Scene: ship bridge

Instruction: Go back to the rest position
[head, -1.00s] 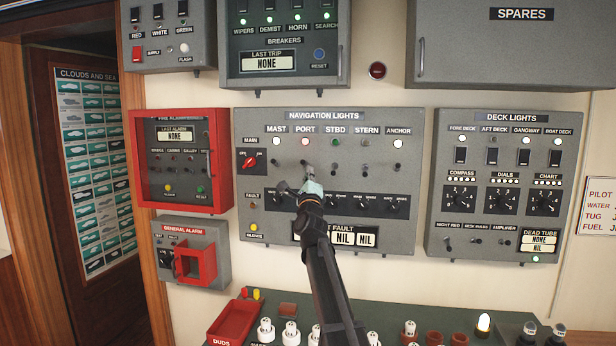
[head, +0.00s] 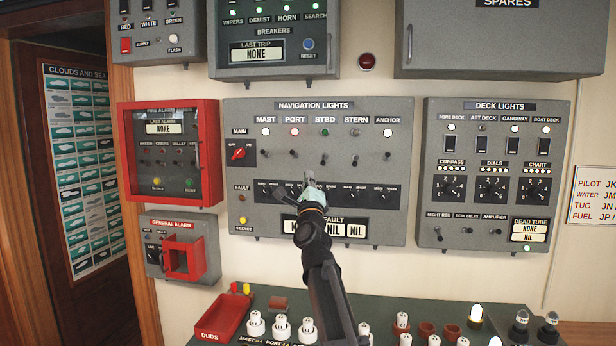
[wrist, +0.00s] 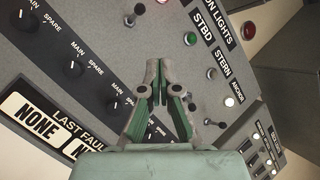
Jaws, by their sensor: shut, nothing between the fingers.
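My gripper (head: 309,180) is in front of the lower middle of the grey navigation lights panel (head: 240,130) in the head view. In the wrist view my gripper (wrist: 157,98) has its green-padded fingers together, with nothing between them. The toggle switches above it, such as the PORT switch (head: 294,154) and the STBD switch (head: 324,160), stand clear of the fingers in the head view. My arm hides part of the last fault display (head: 357,230) and some selector knobs.
The red-framed fire alarm box (head: 211,150) and the general alarm box (head: 205,255) are on the left. The deck lights panel (head: 430,180) is on the right. Below, a bench (head: 400,312) carries a red duds tray (head: 204,325), bulbs and sockets.

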